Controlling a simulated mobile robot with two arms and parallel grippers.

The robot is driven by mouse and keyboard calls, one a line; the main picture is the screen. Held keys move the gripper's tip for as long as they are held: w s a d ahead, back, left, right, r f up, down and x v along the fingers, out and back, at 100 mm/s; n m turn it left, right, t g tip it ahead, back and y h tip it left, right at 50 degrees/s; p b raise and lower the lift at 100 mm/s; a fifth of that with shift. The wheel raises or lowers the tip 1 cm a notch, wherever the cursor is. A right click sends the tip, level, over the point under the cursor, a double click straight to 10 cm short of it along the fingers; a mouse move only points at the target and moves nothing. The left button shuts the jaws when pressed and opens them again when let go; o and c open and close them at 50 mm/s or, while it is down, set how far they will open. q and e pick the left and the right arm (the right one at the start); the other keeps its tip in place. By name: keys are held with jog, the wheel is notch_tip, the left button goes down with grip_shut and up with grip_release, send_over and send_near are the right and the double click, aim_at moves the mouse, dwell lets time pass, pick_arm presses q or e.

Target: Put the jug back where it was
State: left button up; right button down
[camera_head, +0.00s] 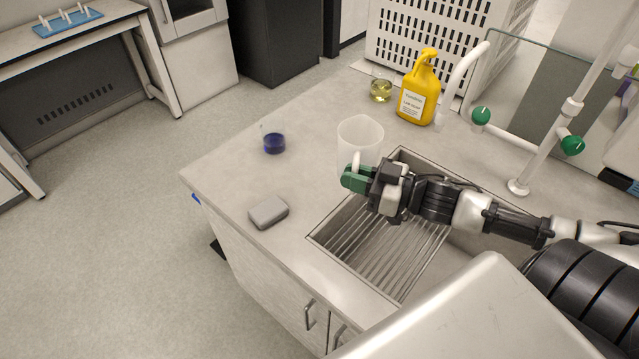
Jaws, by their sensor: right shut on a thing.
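The jug (359,137) is a translucent white, open-topped vessel with a handle on its near side. It is upright at the far left corner of the sink, and I cannot tell whether its base touches the counter. My right gripper (357,177) has green fingertips and comes in from the right over the sink. It is shut on the jug's handle and hides part of the handle and the jug's lower side. My left gripper is not in view.
The sink (375,245) has a ribbed floor. A white faucet (462,75) and green-knobbed pipes rise behind the sink.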

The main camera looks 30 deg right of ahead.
jog(key=shift+w, duration=0.15)
jog(key=shift+w+a+f+p, duration=0.3)
jog(key=shift+w+a+f, duration=0.35)
jog(key=shift+w+f, duration=1.15)
jog(key=shift+w+a+f+p, duration=0.25)
jog(key=shift+w+a+f, duration=0.35)
jog(key=shift+w+f, duration=1.15)
jog(key=shift+w+a+f+p, duration=0.3)
jog(key=shift+w+a+f, duration=0.35)
jog(key=shift+w+f, duration=1.15)
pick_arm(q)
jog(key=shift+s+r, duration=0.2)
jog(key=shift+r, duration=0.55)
pick_arm(e)
jog(key=shift+f, duration=0.15)
jog(key=c, duration=1.2)
grip_release()
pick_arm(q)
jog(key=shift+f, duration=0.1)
pick_arm(e)
jog(key=shift+o, duration=0.2)
